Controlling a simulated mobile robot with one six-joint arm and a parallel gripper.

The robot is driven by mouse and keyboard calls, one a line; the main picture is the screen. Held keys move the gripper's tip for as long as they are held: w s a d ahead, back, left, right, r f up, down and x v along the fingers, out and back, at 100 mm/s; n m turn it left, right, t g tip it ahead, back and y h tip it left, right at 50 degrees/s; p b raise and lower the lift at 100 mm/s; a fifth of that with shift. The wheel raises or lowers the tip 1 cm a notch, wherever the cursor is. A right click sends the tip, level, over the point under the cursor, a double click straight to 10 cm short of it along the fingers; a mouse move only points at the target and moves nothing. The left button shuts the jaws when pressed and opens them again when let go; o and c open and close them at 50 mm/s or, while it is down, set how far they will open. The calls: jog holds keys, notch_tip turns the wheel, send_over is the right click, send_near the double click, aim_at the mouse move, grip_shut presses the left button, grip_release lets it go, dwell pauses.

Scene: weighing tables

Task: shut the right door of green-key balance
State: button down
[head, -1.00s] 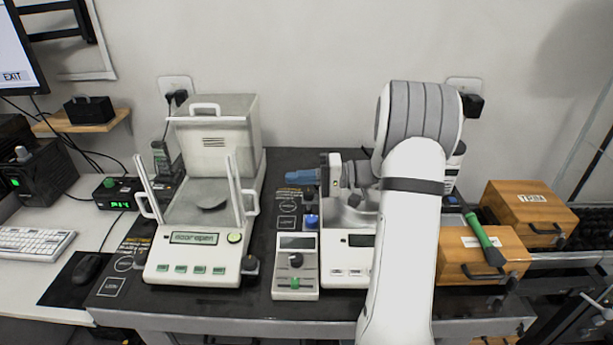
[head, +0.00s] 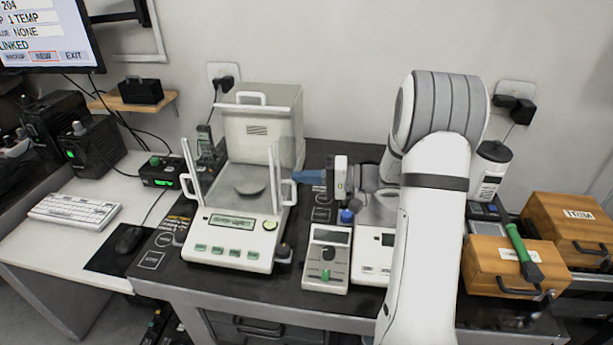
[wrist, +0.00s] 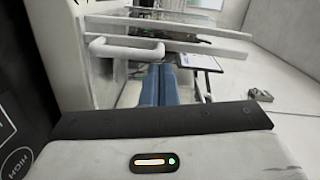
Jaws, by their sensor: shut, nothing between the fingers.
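The green-key balance (head: 228,240) stands left of my arm, a white unit with green keys, a lit display and a round pan. Its right door (head: 275,185) stands as a clear panel with white edges and a white loop handle (head: 288,192), slid forward of the tall rear housing, so that side is open. My gripper (head: 308,177) points left with blue fingers shut and empty, beside the right door near its handle. In the wrist view the closed fingers (wrist: 158,86) reach toward the door's handle (wrist: 125,48). I cannot tell whether they touch.
The balance's left door (head: 190,170) also stands forward. A small control box with a knob (head: 327,258) and a second balance (head: 372,258), partly hidden by my arm, are to the right. Wooden boxes (head: 515,265) stand further right. A keyboard (head: 75,210) and mouse lie left.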

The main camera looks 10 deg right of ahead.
jog(key=shift+s+a+f+b, duration=0.1)
jog(key=shift+s+a+b, duration=0.15)
jog(key=shift+s+b, duration=0.3)
jog(key=shift+s+a+b, duration=0.25)
jog(key=shift+s+b, duration=0.15)
jog(key=shift+s, duration=0.25)
